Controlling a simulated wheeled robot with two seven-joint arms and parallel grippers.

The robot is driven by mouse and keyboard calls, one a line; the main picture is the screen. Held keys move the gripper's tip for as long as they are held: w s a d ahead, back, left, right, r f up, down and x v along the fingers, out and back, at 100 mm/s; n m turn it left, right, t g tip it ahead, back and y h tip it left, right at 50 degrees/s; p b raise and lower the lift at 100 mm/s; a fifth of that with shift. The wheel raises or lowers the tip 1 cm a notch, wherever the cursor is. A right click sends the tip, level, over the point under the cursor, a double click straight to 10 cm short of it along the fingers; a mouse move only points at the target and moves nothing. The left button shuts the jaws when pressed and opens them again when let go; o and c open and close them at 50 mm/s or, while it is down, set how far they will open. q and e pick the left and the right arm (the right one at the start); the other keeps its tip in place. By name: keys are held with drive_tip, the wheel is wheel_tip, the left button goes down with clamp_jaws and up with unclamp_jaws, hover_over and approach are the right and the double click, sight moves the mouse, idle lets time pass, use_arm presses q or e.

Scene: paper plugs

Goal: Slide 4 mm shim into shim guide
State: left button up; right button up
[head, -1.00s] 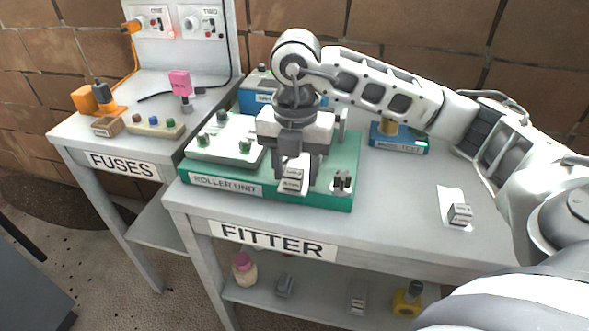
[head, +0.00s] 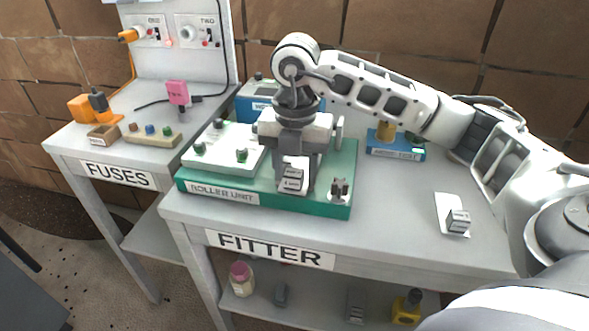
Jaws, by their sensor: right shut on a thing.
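My right gripper (head: 294,168) points down over the front of the green roller unit base (head: 340,205). It is shut on a small light-grey block with dark lettering, the shim (head: 292,178), too small to read for certain. The shim is at the front part of the green base; I cannot tell whether it touches it. A small dark slotted piece on a white foot (head: 340,190), possibly the shim guide, stands on the green base just right of the shim. My gripper hides part of the base behind it. My left gripper is out of view.
A white plate (head: 222,152) with green knobs covers the base's left part. Another grey block (head: 458,220) sits on a white card at the right of the table. A blue box (head: 396,148) stands at the back. The FUSES table (head: 120,176) stands left.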

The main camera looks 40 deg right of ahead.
drive_tip(key=o, duration=1.1)
drive_tip(key=shift+c, duration=0.2)
drive_tip(key=shift+w+r, duration=0.1)
drive_tip(key=shift+r, duration=0.65)
use_arm(q)
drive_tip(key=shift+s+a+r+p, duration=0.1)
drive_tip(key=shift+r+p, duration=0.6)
drive_tip(key=shift+p, duration=0.25)
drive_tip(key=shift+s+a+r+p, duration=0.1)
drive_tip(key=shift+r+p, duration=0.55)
drive_tip(key=shift+p, duration=0.3)
use_arm(e)
wheel_tip(320, 180, up, 14)
drive_tip(key=shift+r, duration=0.25)
